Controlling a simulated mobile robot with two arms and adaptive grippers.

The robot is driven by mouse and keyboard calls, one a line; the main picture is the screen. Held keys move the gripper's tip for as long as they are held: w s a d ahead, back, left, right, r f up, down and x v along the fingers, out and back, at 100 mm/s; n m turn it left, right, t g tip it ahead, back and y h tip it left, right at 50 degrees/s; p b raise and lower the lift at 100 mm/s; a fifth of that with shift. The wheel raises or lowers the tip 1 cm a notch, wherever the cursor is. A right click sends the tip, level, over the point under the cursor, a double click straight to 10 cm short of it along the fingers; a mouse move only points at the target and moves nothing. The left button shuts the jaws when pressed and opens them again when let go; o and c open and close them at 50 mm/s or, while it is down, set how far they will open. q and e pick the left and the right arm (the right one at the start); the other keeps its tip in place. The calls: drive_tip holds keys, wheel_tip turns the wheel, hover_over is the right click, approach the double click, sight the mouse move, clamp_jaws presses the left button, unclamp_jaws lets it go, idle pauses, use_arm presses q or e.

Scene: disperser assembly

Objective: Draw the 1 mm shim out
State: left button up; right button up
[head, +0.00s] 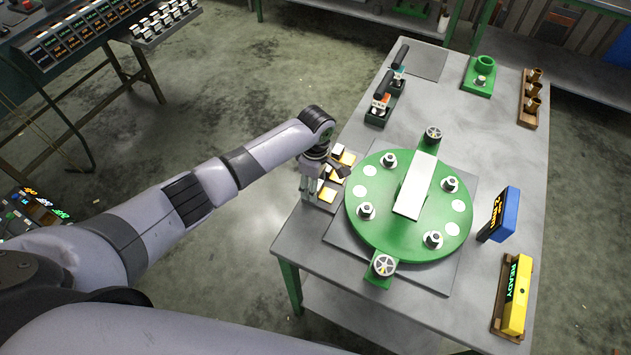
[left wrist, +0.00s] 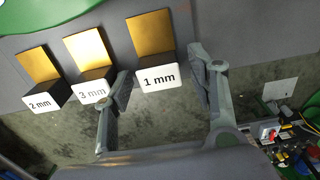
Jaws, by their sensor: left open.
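The 1 mm shim (left wrist: 153,45) is a gold plate with a white labelled tab (left wrist: 159,79), on the right of a row of three in the left wrist view. In the head view it appears to be the nearest gold plate (head: 327,195) at the table's left edge. My left gripper (head: 311,188) points down beside it. In the left wrist view the open fingers (left wrist: 162,78) stand on either side of the tab, with gaps visible. The 3 mm shim (left wrist: 89,48) and 2 mm shim (left wrist: 36,66) sit to its left. My right gripper is not in view.
A green round plate (head: 380,225) with several bolts and a white bar (head: 415,186) stands just right of the shims. A blue gauge (head: 505,213) and yellow READY box (head: 516,295) stand at the table's right. Left of the table is open floor.

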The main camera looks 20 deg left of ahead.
use_arm(q)
wheel_tip(320, 180, up, 12)
idle(0.5)
idle(0.3)
